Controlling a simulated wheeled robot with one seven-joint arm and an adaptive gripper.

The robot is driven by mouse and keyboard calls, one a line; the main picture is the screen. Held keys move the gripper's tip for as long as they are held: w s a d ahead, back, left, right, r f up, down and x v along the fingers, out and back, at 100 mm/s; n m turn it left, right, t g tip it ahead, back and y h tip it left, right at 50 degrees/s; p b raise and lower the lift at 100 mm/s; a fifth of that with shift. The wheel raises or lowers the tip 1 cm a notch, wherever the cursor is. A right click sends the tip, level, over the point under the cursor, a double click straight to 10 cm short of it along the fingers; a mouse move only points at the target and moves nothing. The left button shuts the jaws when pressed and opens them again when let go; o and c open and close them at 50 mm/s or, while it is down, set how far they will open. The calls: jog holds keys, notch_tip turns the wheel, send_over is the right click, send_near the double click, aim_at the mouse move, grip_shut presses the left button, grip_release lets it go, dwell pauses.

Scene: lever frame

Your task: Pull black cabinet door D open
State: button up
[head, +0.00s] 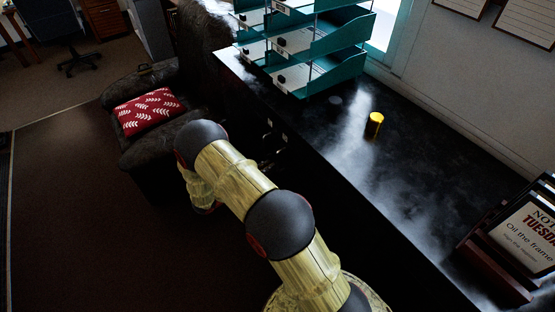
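The black cabinet (333,180) runs diagonally through the head view, under a glossy black top (400,190). Its front is in deep shadow, and small pale marks (284,137) show on it near the far end. I cannot make out door D, its edges or its handle. My yellowish arm with dark joints reaches forward along the cabinet front and bends down at its far joint. I cannot make out my gripper; the end of the arm is hidden behind its own links or lost in shadow.
On the cabinet top stand teal tray shelves (318,75), a yellow cylinder (374,124) and a rack with a printed sign (525,232). A dark armchair (135,88) with a red cushion (150,111) stands beyond my arm. The floor (80,220) at left is clear.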

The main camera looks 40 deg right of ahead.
aim_at(278, 170)
jog(key=d+f, duration=0.1)
jog(key=d, duration=0.1)
jog(key=w+d+f+n+t, duration=0.1)
jog(key=d, duration=0.2)
jog(key=w+d+f+n+t, duration=0.1)
jog(key=d+f, duration=0.1)
jog(key=shift+d+h, duration=0.2)
jog(key=shift+h, duration=0.1)
jog(key=shift+a, duration=0.1)
grip_shut()
dwell(0.8)
